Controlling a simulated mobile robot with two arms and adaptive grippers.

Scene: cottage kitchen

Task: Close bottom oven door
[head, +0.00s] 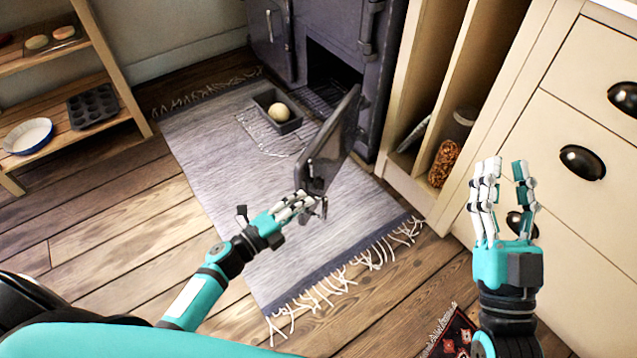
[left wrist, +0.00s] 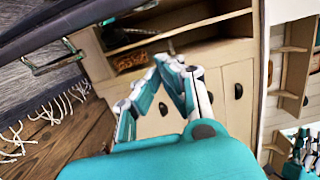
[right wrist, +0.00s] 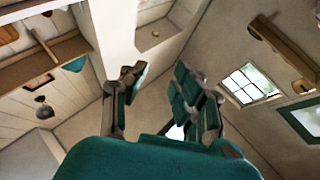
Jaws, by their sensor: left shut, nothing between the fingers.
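The dark bottom oven door (head: 334,140) stands open, swung out from the dark stove (head: 376,65) over the rug. The oven opening (head: 330,72) shows behind it. My left gripper (head: 308,205) is shut and empty, close to the door's outer edge and its handle; I cannot tell if they touch. In the left wrist view the door's dark edge (left wrist: 95,15) and metal handle (left wrist: 55,62) are at upper left, apart from the fingertips. My right gripper (head: 503,170) is open and empty in front of the drawers; its spread fingers also show in the right wrist view (right wrist: 160,85).
A dark pan (head: 288,126) with a pale round item (head: 278,112) is left of the door, beside a thin wire rack (head: 262,142). A grey fringed rug (head: 205,150) covers the floor. Cream drawers (head: 570,120) stand right; a wooden shelf (head: 75,110) stands left.

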